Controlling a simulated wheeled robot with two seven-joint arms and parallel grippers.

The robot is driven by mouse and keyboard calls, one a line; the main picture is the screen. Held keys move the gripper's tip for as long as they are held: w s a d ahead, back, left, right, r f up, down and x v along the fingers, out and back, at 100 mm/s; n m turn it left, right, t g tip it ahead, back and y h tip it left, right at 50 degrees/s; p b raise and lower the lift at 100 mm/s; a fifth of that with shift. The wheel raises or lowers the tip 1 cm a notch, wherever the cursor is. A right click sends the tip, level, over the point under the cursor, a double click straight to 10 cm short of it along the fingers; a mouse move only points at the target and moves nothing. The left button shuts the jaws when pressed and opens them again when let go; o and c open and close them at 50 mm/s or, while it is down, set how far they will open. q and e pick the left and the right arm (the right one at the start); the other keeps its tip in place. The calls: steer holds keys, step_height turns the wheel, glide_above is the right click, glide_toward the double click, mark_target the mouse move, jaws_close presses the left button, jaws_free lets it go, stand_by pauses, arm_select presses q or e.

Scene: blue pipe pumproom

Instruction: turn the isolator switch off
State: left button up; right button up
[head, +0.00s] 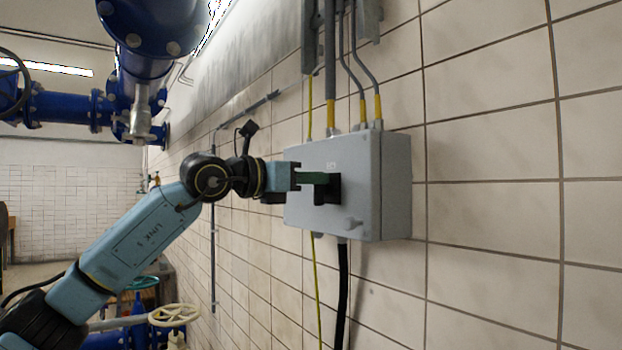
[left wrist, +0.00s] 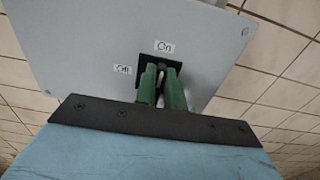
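The isolator switch is a black rotary switch (head: 334,188) on the front of a grey wall box (head: 352,160). In the left wrist view the switch (left wrist: 145,74) sits on a black plate, with an "On" label (left wrist: 164,46) above it and an "Off" label (left wrist: 122,70) to its left. My left gripper (head: 318,178) is at the switch. In the left wrist view its two green fingers (left wrist: 162,82) lie close together on either side of the slim handle, which points roughly toward "On". The fingers hide much of the handle. My right gripper is not in view.
Conduits (head: 331,60) enter the box top and a black cable (head: 342,290) leaves below. A thin yellow-green cable (head: 316,285) runs down the tiled wall. Blue pipes (head: 70,106) and a cream valve handwheel (head: 174,315) stand at the left. The wall right of the box is clear.

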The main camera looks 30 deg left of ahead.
arm_select(q)
jaws_close()
steer(key=shift+w+a+f+n+b, duration=0.1)
steer(key=shift+a+f+n+b, duration=0.5)
steer(key=shift+n, duration=2.25)
steer(key=shift+w+r+n+b, duration=0.15)
steer(key=shift+n+b, duration=0.95)
steer(key=shift+n, duration=1.8)
steer(key=shift+w+a+f+n+b, duration=0.1)
steer(key=shift+a+f+n+b, duration=0.5)
steer(key=shift+n, duration=2.25)
steer(key=shift+d+r+b, duration=0.2)
steer(key=shift+d+b, duration=0.1)
steer(key=o, duration=0.7)
jaws_free()
steer(key=shift+c, duration=0.2)
